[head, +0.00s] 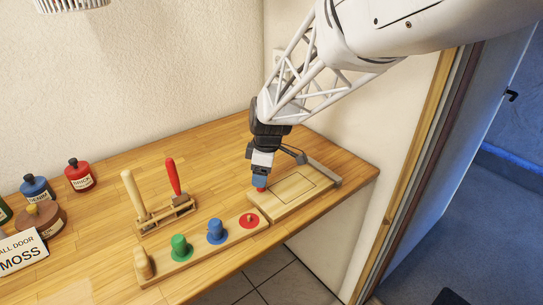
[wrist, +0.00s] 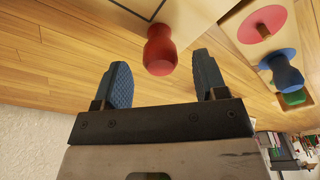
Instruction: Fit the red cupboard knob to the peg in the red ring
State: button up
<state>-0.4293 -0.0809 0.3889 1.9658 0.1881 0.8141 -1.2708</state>
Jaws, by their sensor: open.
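The red cupboard knob (wrist: 160,50) stands at the edge of a pale wooden board, just ahead of my open fingertips in the wrist view and roughly centred between them. In the head view only a bit of the red knob (head: 261,189) shows under my gripper (head: 260,181). My gripper (wrist: 163,72) is empty, with one blue finger on either side of the knob's line. The red ring (head: 249,221) is a flat disc at the right end of a long wooden rail, with a short peg in its middle. The red ring (wrist: 266,24) also shows at the wrist view's upper right.
A blue knob (head: 216,232), a green knob (head: 180,248) and a plain wood knob (head: 143,264) sit along the rail. A wooden stand with two upright handles (head: 165,215), bottles (head: 79,176) and a MOSS sign (head: 22,252) are to the left.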

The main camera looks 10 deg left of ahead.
jog(key=shift+a+f, duration=0.15)
jog(key=shift+f, duration=0.7)
jog(key=shift+a+f, duration=0.1)
jog(key=shift+f, duration=0.75)
jog(key=c, duration=1)
